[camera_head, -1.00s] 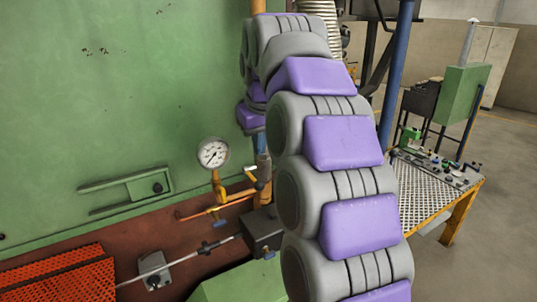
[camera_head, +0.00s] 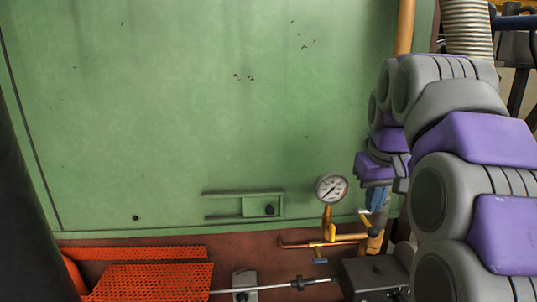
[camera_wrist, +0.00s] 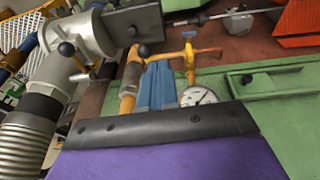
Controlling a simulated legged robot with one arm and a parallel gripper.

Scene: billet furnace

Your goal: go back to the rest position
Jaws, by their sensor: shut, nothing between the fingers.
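My gripper (camera_head: 377,198) is partly visible in the camera_head view, at the end of my purple and grey arm on the right. Its blue fingers point down, close to the yellow pipework (camera_head: 334,238), just right of the pressure gauge (camera_head: 331,188). In the camera_wrist view, the blue fingers of my gripper (camera_wrist: 158,82) are together and hold nothing. The gauge also shows there (camera_wrist: 197,96), beside the fingers. I cannot tell the exact gap between the fingers and the pipe.
A large green furnace wall (camera_head: 180,100) fills the background. A grey box (camera_head: 375,274) with a thin rod (camera_head: 300,283) lies below the pipework. Orange mesh (camera_head: 150,281) is at lower left. A ribbed grey hose (camera_head: 467,28) stands at upper right.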

